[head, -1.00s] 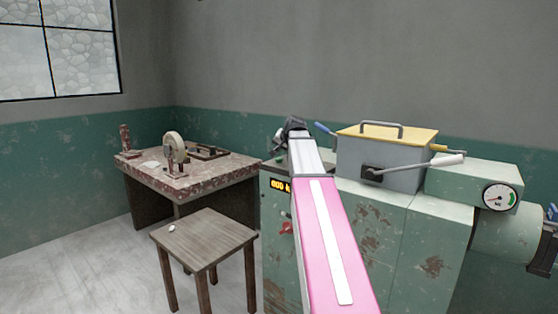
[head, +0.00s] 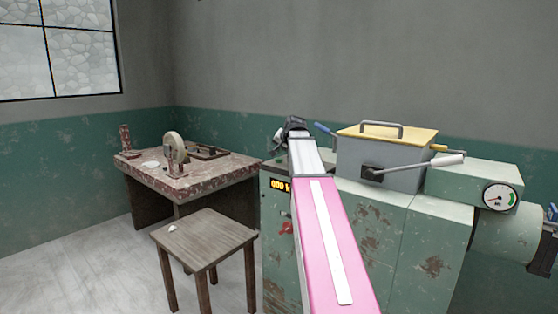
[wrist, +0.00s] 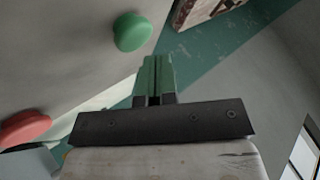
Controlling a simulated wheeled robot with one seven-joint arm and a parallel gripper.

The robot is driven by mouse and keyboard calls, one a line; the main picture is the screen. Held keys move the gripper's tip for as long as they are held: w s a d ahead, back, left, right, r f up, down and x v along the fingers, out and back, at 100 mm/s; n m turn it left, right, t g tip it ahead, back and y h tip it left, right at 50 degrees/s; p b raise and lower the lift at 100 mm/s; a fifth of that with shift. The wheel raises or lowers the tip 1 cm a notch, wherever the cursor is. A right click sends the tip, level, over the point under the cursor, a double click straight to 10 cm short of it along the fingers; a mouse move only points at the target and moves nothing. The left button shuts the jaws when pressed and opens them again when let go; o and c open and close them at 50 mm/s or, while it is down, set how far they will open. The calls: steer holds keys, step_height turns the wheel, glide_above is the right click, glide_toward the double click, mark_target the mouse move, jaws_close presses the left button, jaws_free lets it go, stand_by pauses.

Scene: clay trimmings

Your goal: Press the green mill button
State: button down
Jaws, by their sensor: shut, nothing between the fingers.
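The green mill button (wrist: 132,31) is a round, domed knob on a grey panel, in the upper middle of the wrist view. My gripper (wrist: 155,62) is shut and empty, its fingertips pointing up the picture. The tips lie just below and right of the green button there, and a small gap shows between them. A red button (wrist: 26,130) sits on the same panel at the lower left. In the head view the green button and my fingertips are hidden, while a red knob (head: 286,228) shows on the cabinet front (head: 279,255).
The mill's grey hopper (head: 388,160) with a yellow lid and a lever (head: 420,164) stands right of my arm. A round gauge (head: 500,197) is farther right. A wooden stool (head: 205,235) and a worn table (head: 215,177) stand to the left.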

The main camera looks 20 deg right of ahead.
steer(key=shift+f, duration=0.1)
stand_by(0.7)
steer(key=shift+f, duration=0.3)
steer(key=shift+f, duration=0.4)
stand_by(0.8)
steer(key=shift+r, duration=3.35)
